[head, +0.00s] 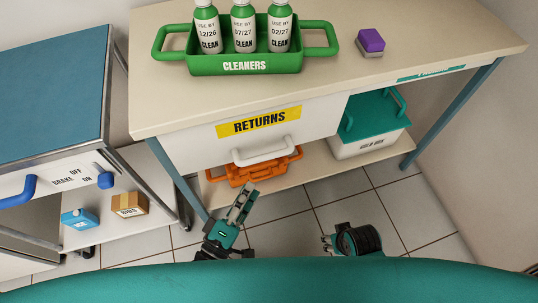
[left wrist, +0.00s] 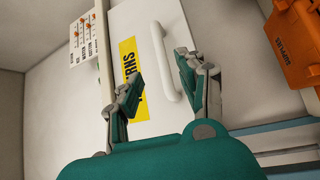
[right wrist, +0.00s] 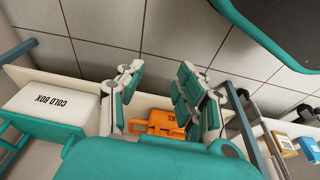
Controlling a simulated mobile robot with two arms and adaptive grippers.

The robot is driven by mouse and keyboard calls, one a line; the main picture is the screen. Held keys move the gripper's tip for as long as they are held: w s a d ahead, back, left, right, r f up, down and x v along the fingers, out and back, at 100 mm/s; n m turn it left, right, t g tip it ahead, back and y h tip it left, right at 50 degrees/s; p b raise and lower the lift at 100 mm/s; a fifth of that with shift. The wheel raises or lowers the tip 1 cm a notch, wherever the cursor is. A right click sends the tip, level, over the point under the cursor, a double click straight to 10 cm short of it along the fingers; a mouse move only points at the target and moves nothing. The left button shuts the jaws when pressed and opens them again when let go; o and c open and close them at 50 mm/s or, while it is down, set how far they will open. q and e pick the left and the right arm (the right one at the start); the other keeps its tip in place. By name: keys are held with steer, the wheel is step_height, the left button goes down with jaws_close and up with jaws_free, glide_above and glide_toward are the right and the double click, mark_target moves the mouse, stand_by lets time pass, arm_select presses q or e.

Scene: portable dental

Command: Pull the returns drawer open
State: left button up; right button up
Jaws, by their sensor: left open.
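The returns drawer (head: 195,147) has a white front with a yellow RETURNS label (head: 258,122). Its front sits under the tabletop edge, with no visible gap. Its white bar handle (head: 266,152) sits below the label; it also shows in the left wrist view (left wrist: 163,58). My left gripper (head: 246,190) is below and in front of the handle in the head view. In the left wrist view its fingers (left wrist: 158,80) are apart, with the handle showing between and beyond them; contact is not visible. My right gripper (right wrist: 155,85) is open and empty, low to the right.
An orange case (head: 240,176) and a cold box (head: 365,145) sit on the shelf below the drawer. A green cleaners caddy (head: 205,66) and a purple sponge (head: 371,40) stand on the tabletop. A blue-topped cart (head: 60,90) is at left. Tiled floor is clear in front.

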mark_target(269, 154)
arm_select(q)
steer(key=x, duration=1)
steer(key=shift+f+b, duration=0.1)
steer(key=shift+b, duration=0.2)
steer(key=shift+w+d, duration=0.25)
steer(key=shift+w, duration=0.1)
steer(key=c, duration=0.8)
jaws_close()
arm_select(e)
step_height(269, 154, up, 2)
steer(key=shift+w+r, duration=0.15)
steer(key=shift+r, duration=0.1)
steer(key=shift+w, duration=0.15)
